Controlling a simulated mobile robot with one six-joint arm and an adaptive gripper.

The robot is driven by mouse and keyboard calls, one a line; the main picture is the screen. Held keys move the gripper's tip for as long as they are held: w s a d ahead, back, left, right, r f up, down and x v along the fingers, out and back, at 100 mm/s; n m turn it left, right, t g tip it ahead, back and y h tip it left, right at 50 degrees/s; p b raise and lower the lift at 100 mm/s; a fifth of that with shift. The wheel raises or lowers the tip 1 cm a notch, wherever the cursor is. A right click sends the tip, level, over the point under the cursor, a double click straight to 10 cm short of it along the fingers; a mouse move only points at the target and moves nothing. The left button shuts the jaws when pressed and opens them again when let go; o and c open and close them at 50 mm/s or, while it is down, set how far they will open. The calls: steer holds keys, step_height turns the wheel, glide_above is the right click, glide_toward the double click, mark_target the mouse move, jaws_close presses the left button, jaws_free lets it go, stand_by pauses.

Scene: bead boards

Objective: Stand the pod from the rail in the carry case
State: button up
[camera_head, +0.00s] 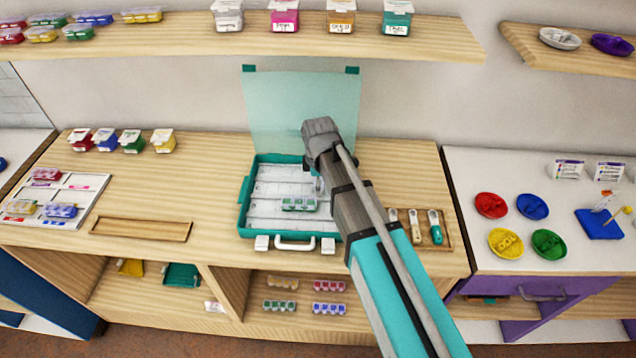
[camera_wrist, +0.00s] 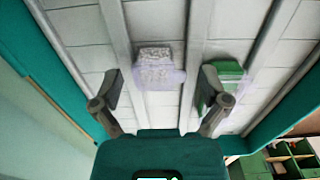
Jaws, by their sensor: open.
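The carry case (camera_head: 246,205) lies open on the wooden counter, teal with long pale channels inside and its clear lid raised behind. My gripper (camera_wrist: 161,88) is over the case with its fingers spread apart. A glittery pale grey pod (camera_wrist: 158,70) sits in a middle channel, between and just beyond the fingertips, with a gap on each side. In the head view my arm largely hides that spot. A green pod (camera_head: 298,204) lies in a channel nearer the front; it also shows in the wrist view (camera_wrist: 224,76), close beside the right finger. A shallow wooden tray, perhaps the rail (camera_head: 142,228), is empty.
A white board (camera_head: 80,190) with several pods lies at the left end. Several lidded containers (camera_head: 122,140) stand behind it. A wooden tray of tools (camera_head: 450,243) is right of the case. Several pods (camera_head: 280,305) are on the shelf below.

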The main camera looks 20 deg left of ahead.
step_height(320, 180, up, 12)
steer(key=p, duration=1.1)
steer(key=shift+p, duration=0.4)
steer(key=shift+s+d, duration=0.1)
steer(key=shift+d, duration=0.05)
stand_by(0.5)
steer(key=s+d+m, duration=0.2)
steer(key=d+m, duration=0.8)
steer(key=d, duration=0.8)
steer(key=s+d+m, duration=0.3)
steer(key=d+m, duration=0.7)
steer(key=d, duration=0.8)
steer(key=shift+s+m, duration=0.3)
steer(key=shift+m, duration=0.1)
